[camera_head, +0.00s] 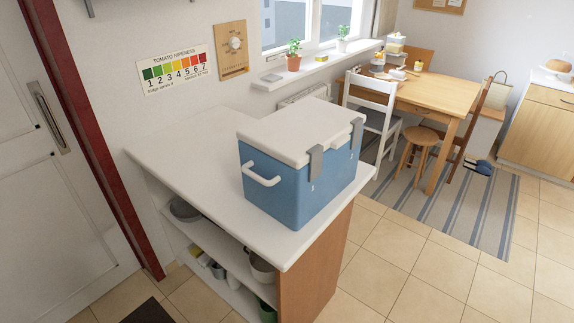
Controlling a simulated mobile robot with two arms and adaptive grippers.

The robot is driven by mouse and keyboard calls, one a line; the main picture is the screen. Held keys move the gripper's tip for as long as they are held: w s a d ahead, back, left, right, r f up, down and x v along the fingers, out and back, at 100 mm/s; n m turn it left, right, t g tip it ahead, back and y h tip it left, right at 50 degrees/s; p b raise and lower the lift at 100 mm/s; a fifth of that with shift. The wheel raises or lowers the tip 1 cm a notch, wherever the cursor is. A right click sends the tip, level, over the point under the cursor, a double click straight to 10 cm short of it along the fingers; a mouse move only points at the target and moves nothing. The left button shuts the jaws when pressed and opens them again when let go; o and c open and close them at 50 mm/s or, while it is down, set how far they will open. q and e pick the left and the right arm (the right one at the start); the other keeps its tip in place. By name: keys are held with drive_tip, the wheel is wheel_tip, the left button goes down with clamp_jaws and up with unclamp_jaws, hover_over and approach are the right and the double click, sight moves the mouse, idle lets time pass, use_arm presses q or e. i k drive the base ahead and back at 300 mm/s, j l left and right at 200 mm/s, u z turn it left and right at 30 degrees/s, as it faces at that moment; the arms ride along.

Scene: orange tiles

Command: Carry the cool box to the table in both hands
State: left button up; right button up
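The cool box (283,185) is blue with a white lid (300,128), grey latches and a white side handle (262,176). It stands upright and closed on a white-topped counter (190,150), near its right edge. The handle on its far side is hidden. A wooden table (440,92) stands at the back right by the window, with small items and stacked containers (395,45) on its left end. Neither of my grippers shows in the head view.
A white chair (371,105), a wooden stool (420,140) and a brown chair (474,120) stand around the table. A striped rug (460,205) lies under it. Tiled floor (430,265) is clear right of the counter. A white door (50,150) is at left.

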sight(442, 99)
drive_tip(key=i+l+u, duration=0.1)
drive_tip(key=u, duration=0.3)
drive_tip(key=l+u, duration=0.25)
drive_tip(key=u, duration=0.15)
drive_tip(key=i+l+u, duration=0.1)
drive_tip(key=u, duration=0.25)
drive_tip(key=l, duration=0.1)
